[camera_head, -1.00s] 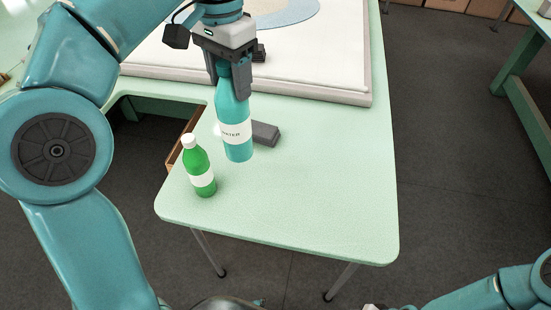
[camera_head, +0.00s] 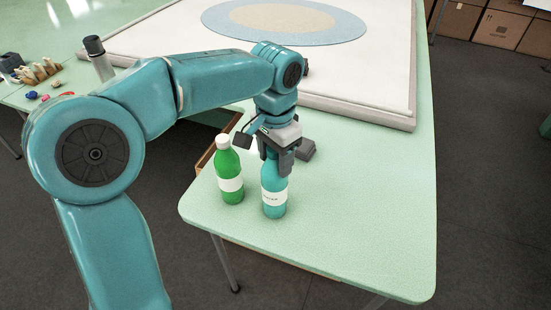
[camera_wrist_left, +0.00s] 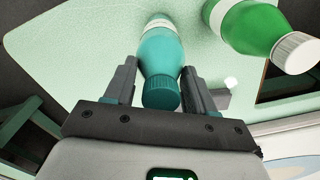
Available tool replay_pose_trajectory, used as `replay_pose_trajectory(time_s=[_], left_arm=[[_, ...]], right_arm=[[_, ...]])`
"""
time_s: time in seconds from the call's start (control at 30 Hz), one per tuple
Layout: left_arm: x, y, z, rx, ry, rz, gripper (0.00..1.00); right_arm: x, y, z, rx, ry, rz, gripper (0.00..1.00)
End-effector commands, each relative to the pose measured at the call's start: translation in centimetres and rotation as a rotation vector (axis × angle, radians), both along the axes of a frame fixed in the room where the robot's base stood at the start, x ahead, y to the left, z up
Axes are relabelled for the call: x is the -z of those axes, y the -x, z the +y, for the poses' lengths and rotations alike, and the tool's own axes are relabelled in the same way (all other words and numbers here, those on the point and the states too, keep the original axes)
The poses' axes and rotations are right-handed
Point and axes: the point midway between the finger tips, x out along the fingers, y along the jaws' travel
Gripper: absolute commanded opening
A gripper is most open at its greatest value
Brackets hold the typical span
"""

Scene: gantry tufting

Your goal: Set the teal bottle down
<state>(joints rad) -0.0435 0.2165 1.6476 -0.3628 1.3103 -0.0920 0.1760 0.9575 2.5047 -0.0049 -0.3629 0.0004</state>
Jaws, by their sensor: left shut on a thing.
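The teal bottle (camera_head: 273,196) with a white label stands upright at the green table (camera_head: 350,220), just right of the green bottle. Its base looks to be on or very near the tabletop; I cannot tell if it touches. My left gripper (camera_head: 277,165) points down and is shut on the bottle's upper part. In the left wrist view the teal bottle (camera_wrist_left: 160,55) lies between the two fingers (camera_wrist_left: 158,88), its cap toward the palm. My right gripper is out of view.
A green bottle (camera_head: 229,178) with a white cap stands close on the left. A grey block (camera_head: 306,149) lies behind the gripper. A large white framed panel (camera_head: 370,75) covers the table's back. The tabletop to the right is clear.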

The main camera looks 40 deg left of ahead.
Motion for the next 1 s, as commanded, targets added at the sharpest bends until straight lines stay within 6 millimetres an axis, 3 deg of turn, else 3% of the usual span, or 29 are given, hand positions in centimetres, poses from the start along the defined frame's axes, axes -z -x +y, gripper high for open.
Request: replay_pose_trajectory(time_s=[0.37,0.4,0.47,0.8,1.0], left_arm=[[0.5,0.0,0.0,0.000,0.000,-0.001,0.00],[0.5,0.0,0.0,0.000,0.000,0.000,0.65],[0.5,0.0,0.0,0.000,0.000,0.000,0.81],[-0.1,0.0,0.0,0.000,0.000,-0.001,0.81],[-3.7,-0.1,0.0,0.000,0.000,-0.006,0.81]], right_arm=[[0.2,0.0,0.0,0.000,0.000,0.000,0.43],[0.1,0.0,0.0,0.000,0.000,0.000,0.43],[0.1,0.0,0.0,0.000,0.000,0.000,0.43],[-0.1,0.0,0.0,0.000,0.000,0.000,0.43],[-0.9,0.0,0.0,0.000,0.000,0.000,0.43]])
